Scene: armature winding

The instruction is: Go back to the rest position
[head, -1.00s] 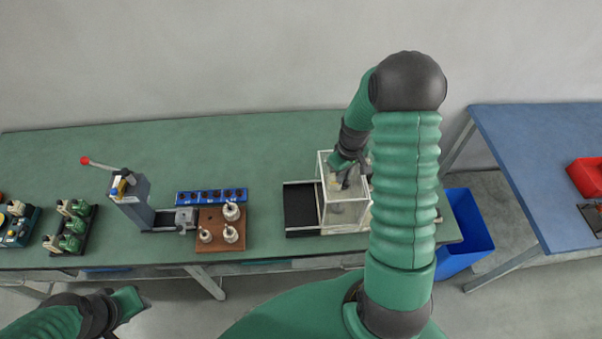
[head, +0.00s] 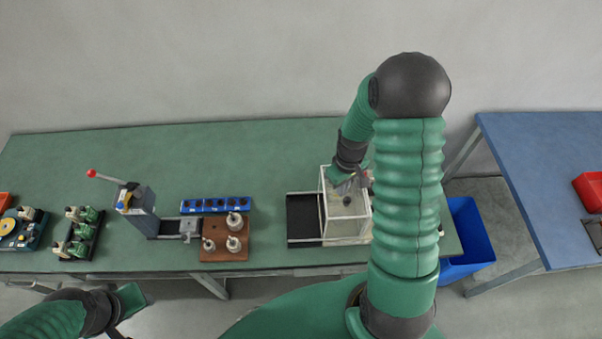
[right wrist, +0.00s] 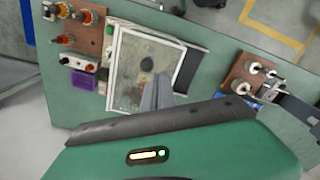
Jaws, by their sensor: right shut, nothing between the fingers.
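My right gripper (head: 348,184) is over the back of a clear box with pale edges (head: 333,240) on the green bench. In the right wrist view its grey fingers (right wrist: 157,92) are together, with nothing seen between them. They show in front of the box top (right wrist: 135,85), beside a dark round spot on it. I cannot tell the exact gap between fingertips and box. My left gripper (head: 128,303) is at the lower left, in front of the bench edge; its fingers are mostly cut off or hidden.
A black slide plate (head: 303,218) lies left of the box. A wooden block (head: 225,252) with metal parts, a blue socket strip (head: 214,205) and a red-knobbed lever press (head: 140,213) stand further left. A blue bin (head: 468,240) is right of the bench.

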